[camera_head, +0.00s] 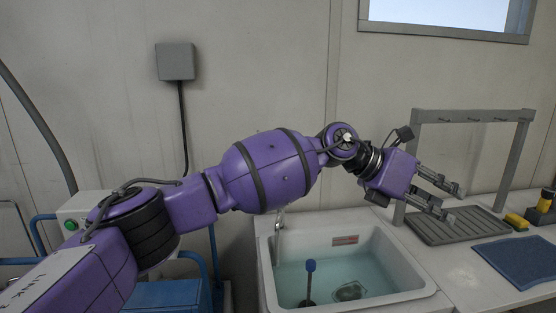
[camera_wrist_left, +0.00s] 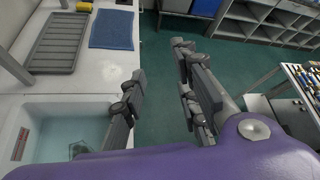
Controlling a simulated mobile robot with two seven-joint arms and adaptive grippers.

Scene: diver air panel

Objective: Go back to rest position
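My left arm reaches across the head view from the lower left. My left gripper (camera_head: 445,197) is at the right, above the counter and close to the grey drain tray. In the left wrist view its two fingers (camera_wrist_left: 160,95) are spread well apart with nothing between them, and green floor shows in the gap. My right gripper is in neither view.
Below the left arm is a water-filled sink (camera_head: 345,268) with a blue-topped stick (camera_head: 310,280). A grey rack (camera_head: 470,116) stands over the ribbed tray (camera_head: 455,226). A blue mat (camera_head: 520,260) and yellow item (camera_head: 516,221) lie to the right. Shelves (camera_wrist_left: 265,20) stand beyond open floor.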

